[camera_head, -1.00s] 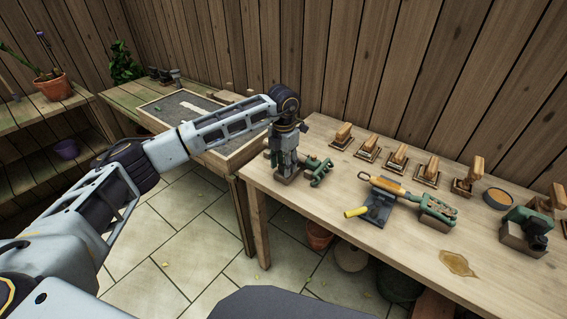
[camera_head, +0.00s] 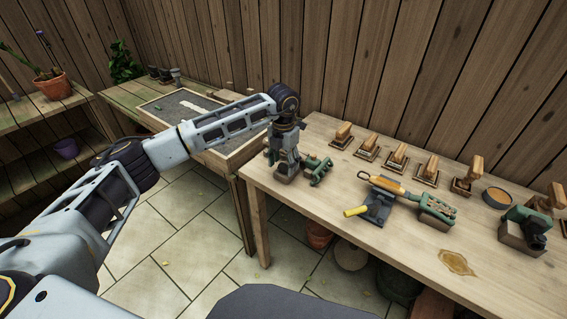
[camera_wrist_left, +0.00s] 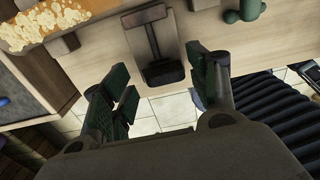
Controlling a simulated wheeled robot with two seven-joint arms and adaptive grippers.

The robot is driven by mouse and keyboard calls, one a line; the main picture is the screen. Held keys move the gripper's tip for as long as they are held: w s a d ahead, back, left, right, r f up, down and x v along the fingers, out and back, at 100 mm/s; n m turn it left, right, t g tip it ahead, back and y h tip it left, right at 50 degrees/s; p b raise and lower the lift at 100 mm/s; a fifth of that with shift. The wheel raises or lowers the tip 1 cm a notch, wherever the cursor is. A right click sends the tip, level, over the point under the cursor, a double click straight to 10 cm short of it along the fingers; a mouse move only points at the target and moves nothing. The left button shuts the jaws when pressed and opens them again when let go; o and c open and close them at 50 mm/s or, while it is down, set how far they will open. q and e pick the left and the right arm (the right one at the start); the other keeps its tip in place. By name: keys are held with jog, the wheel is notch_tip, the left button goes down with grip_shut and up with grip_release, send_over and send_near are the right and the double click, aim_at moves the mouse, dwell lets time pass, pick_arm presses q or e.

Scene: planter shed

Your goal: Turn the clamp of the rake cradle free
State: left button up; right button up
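A hand rake with an orange handle (camera_head: 387,185) and a green toothed head (camera_head: 437,207) lies on the workbench. Its handle rests across a dark grey cradle (camera_head: 377,209). A yellow clamp lever (camera_head: 355,211) sticks out from the cradle's left front side. My left gripper (camera_head: 287,170) is well left of the cradle, over the bench's left end. In the left wrist view its green-padded fingers (camera_wrist_left: 165,95) stand apart with nothing between them. My right gripper is not in view.
A green object (camera_head: 318,170) is close right of my left gripper. Several wooden-handled blocks (camera_head: 397,158) line the bench's back. A brown stain (camera_head: 457,263) marks clear wood (camera_head: 400,255) in front.

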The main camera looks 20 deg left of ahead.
aim_at(283, 164)
pick_arm(q)
jog(key=shift+f, duration=0.1)
notch_tip(283, 164, up, 12)
dwell(1.0)
jog(key=shift+s, duration=0.1)
dwell(0.4)
